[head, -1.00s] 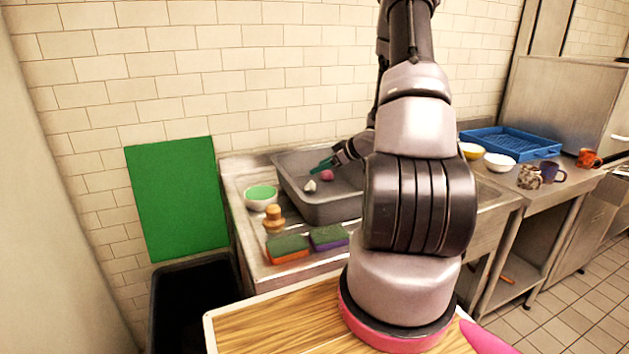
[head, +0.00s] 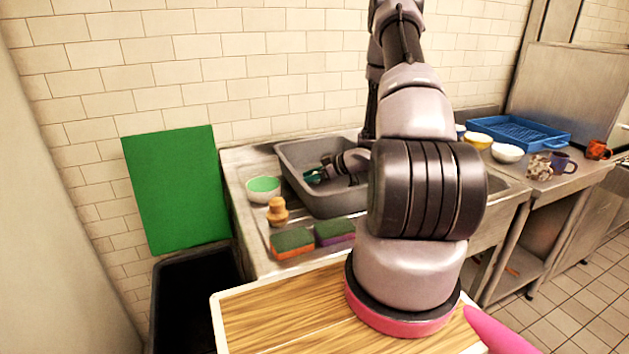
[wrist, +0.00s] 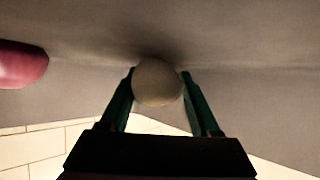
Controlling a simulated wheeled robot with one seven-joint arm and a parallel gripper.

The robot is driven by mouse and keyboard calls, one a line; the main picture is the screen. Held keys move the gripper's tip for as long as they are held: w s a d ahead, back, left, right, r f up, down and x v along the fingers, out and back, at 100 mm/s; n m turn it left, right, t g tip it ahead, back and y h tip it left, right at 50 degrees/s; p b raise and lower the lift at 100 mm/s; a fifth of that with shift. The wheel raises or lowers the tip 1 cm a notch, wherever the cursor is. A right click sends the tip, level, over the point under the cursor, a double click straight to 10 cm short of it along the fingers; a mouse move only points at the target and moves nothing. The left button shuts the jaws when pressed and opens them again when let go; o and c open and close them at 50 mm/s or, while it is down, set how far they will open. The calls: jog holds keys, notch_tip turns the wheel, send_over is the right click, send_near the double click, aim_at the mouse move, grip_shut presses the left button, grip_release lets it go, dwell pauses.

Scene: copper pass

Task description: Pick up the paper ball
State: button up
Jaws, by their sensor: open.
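The paper ball (wrist: 157,84) is pale and round and shows in the wrist view between the two green fingertips of my gripper (wrist: 158,76). The fingers are open, one on each side of the ball. I cannot tell whether they touch it. In the head view my gripper (head: 314,175) is low inside the grey basin (head: 338,204), towards its left side. The ball cannot be made out in the head view.
A pink object (wrist: 22,65) lies left of the ball in the wrist view. A green-filled bowl (head: 264,187), a wooden-knobbed item (head: 278,212) and two sponges (head: 293,243) (head: 334,231) stand beside the basin. A blue rack (head: 515,132), bowls and mugs stand at the right.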

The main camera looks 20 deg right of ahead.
grip_shut()
jog(key=shift+r, duration=0.15)
